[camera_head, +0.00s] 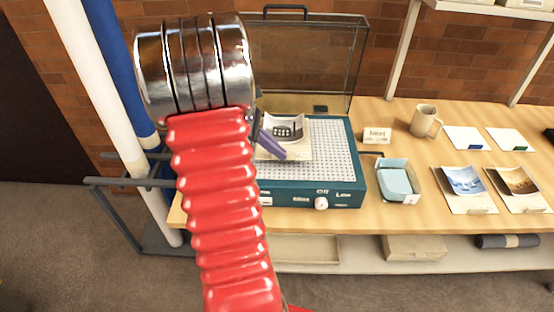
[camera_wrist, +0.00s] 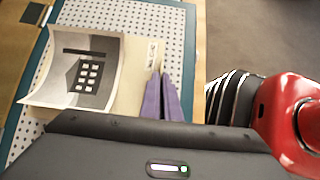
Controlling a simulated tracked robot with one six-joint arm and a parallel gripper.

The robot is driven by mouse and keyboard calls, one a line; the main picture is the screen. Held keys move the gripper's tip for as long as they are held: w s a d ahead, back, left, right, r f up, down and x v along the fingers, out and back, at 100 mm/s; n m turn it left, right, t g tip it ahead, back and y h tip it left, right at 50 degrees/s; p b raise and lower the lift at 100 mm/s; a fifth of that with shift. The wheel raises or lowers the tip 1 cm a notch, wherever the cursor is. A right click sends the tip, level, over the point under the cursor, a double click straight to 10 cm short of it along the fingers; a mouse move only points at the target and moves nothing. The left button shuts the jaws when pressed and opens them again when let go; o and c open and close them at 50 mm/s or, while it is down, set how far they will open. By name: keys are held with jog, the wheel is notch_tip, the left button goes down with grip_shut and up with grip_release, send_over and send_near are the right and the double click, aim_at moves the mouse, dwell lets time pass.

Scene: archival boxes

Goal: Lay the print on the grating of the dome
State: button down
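The print (camera_head: 282,132), a dark building picture on a curled sheet with a cream mount, is over the left part of the dome's grating (camera_head: 331,150). In the wrist view the print (camera_wrist: 85,75) has raised, curling edges, with white perforated grating (camera_wrist: 135,17) around it. I cannot tell whether the mount touches the grating. My gripper (camera_head: 261,136) has purple fingers, drawn together at the mount's edge beside a small label; they also show in the wrist view (camera_wrist: 160,76). The dome's clear lid (camera_head: 305,62) stands open behind its teal base (camera_head: 340,197). My arm hides the base's left end.
A small sign (camera_head: 377,135), a mug (camera_head: 424,121) and a tray with pale blue contents (camera_head: 398,180) stand right of the dome. Two colour prints (camera_head: 465,184) (camera_head: 519,184) and two white cards (camera_head: 467,138) (camera_head: 510,139) lie farther right. White and blue rolls stand left.

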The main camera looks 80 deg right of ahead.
aim_at(277, 159)
jog(key=shift+f, duration=1.65)
jog(key=shift+f, duration=0.1)
jog(key=c, duration=2)
grip_release()
jog(key=v, duration=1.2)
jog(key=shift+w+a, duration=0.1)
